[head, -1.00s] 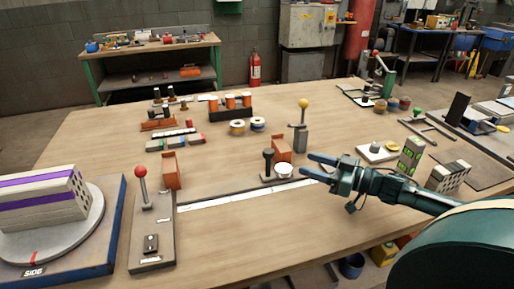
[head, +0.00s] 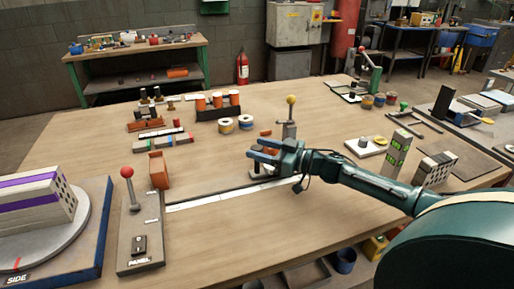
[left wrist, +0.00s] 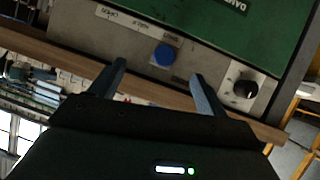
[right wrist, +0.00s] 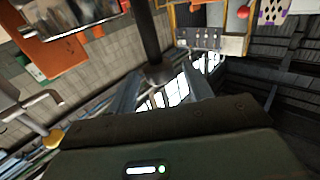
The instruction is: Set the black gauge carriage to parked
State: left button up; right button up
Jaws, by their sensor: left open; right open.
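The black gauge carriage (head: 257,174) sits at the right end of the white scale strip (head: 215,196). In the head view my right gripper mostly covers it. My right gripper (head: 254,158) is open at the carriage. In the right wrist view a black post with a rounded end (right wrist: 150,35) stands between and beyond the open fingers (right wrist: 160,90); I cannot tell whether they touch it. My left gripper (left wrist: 160,80) shows only in the left wrist view, open and empty, in front of a grey panel with a blue button (left wrist: 165,55).
A red-knobbed lever (head: 127,173) stands on a grey panel at the strip's left end, beside an orange block (head: 158,170). A yellow-knobbed lever (head: 291,100) stands behind my right gripper. A turntable (head: 75,240) is at left. The table front is clear.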

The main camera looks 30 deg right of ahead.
jog(key=shift+x, duration=0.75)
grip_shut()
